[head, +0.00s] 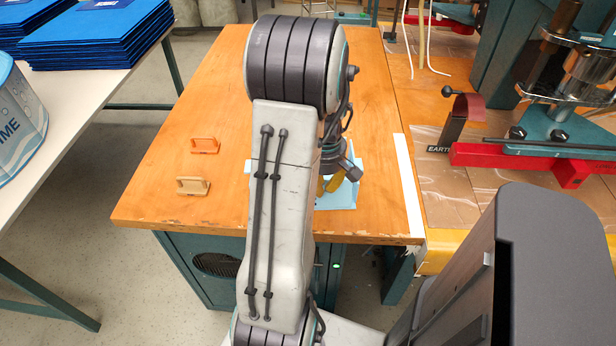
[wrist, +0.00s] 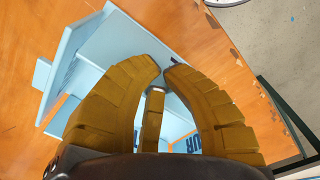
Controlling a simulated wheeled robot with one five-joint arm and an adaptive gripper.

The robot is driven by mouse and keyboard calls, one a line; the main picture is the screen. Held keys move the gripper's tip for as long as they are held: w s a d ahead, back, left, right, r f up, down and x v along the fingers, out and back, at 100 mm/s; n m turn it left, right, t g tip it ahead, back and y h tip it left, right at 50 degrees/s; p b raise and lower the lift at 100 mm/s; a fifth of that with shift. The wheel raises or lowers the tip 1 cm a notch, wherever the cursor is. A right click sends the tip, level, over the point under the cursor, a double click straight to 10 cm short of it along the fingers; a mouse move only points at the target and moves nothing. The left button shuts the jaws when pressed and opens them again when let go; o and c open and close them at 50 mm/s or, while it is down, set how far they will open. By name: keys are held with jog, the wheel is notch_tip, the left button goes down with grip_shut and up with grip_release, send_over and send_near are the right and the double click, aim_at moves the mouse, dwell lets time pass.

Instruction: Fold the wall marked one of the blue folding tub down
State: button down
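The light blue folding tub (head: 343,197) is on the wooden table, mostly hidden behind my arm in the head view. In the wrist view its light blue panels (wrist: 97,47) lie beneath and around my gripper, with one panel edge (wrist: 42,74) at the left. Dark blue letters "UR" show on a panel (wrist: 187,143) at the lower right; I cannot read a mark "one" on any wall. My gripper (wrist: 162,72) is above the tub with its yellow-brown fingers curved inward and tips close together. No held object shows between them. In the head view the fingers (head: 331,184) are partly hidden.
Two small orange and tan handled pieces (head: 204,145) (head: 193,186) lie on the table's left part, with bare wood (head: 205,100) around and behind them. A white strip (head: 408,190) runs along the right edge. A bench with a red-based machine (head: 560,153) stands to the right.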

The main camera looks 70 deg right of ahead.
jog(key=shift+w+d+f+p, duration=0.15)
jog(key=shift+w+d+p, duration=0.2)
jog(key=shift+d, duration=0.3)
jog(key=shift+w+d+f+p, duration=0.1)
jog(key=shift+w+d+p, duration=0.25)
jog(key=shift+d, duration=0.25)
jog(key=shift+d+f, duration=0.1)
jog(key=shift+d, duration=0.05)
jog(key=shift+w+d+f+b, duration=0.2)
jog(key=shift+d+f+b, duration=0.25)
jog(key=shift+f, duration=0.1)
jog(key=shift+w+d+f+b, duration=0.2)
jog(key=shift+d+f+b, duration=0.15)
jog(key=shift+f, duration=0.3)
jog(key=shift+f+b, duration=1.15)
jog(key=shift+f, duration=0.25)
notch_tip(320, 180, up, 10)
jog(key=p, duration=0.8)
jog(key=shift+r, duration=0.2)
dwell(0.5)
